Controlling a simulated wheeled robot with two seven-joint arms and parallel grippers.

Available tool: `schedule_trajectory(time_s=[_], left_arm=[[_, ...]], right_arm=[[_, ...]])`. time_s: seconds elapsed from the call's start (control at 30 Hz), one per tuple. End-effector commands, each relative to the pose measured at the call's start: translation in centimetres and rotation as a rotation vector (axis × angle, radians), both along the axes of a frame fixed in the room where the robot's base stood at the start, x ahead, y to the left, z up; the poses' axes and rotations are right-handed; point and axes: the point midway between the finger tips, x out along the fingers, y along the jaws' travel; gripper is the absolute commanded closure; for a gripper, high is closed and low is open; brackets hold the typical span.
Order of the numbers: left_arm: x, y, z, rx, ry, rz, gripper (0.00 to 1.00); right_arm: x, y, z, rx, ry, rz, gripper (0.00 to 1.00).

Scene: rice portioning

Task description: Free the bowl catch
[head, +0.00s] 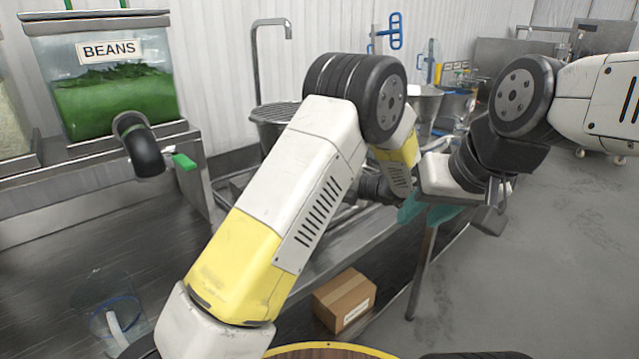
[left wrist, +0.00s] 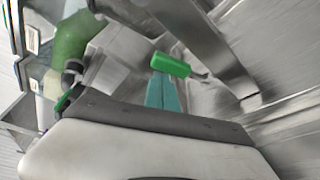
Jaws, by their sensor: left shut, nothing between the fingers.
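A green handle (left wrist: 170,65) on a thin metal rod shows in the left wrist view, beside steel surfaces. I cannot tell for certain that it is the bowl catch. My left gripper (left wrist: 162,92) has teal fingers, shut and empty, just below the handle; whether they touch it is unclear. My right gripper (head: 428,212) has teal fingers spread apart, empty, over the far right end of the steel counter. No bowl held by a catch can be made out.
A beans dispenser (head: 115,85) with a black spout and green lever (head: 185,161) stands at the left. A cardboard box (head: 344,300) lies low by the counter. A clear container (head: 110,318) is at lower left. Grey floor (head: 560,260) is clear at right.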

Motion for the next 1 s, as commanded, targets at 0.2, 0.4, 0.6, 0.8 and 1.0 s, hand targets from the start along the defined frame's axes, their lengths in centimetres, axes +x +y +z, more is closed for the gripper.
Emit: schedule_trajectory(time_s=[0.2, 0.4, 0.6, 0.8, 1.0], left_arm=[[0.21, -0.21, 0.19, 0.000, -0.001, 0.000, 1.00], [0.31, -0.31, 0.28, -0.001, -0.002, -0.002, 1.00], [0.38, -0.36, 0.36, -0.001, -0.004, -0.003, 1.00], [0.42, -0.42, 0.42, -0.002, -0.006, -0.005, 1.00], [-0.07, -0.75, 0.55, -0.005, -0.007, -0.006, 1.00]], right_arm=[[0.00, 0.00, 0.00, 0.000, 0.000, 0.000, 0.64], [0.00, 0.00, 0.00, 0.000, 0.000, 0.000, 0.64], [0.00, 0.00, 0.00, 0.000, 0.000, 0.000, 0.64], [0.00, 0.00, 0.00, 0.000, 0.000, 0.000, 0.64], [0.00, 0.00, 0.00, 0.000, 0.000, 0.000, 0.64]])
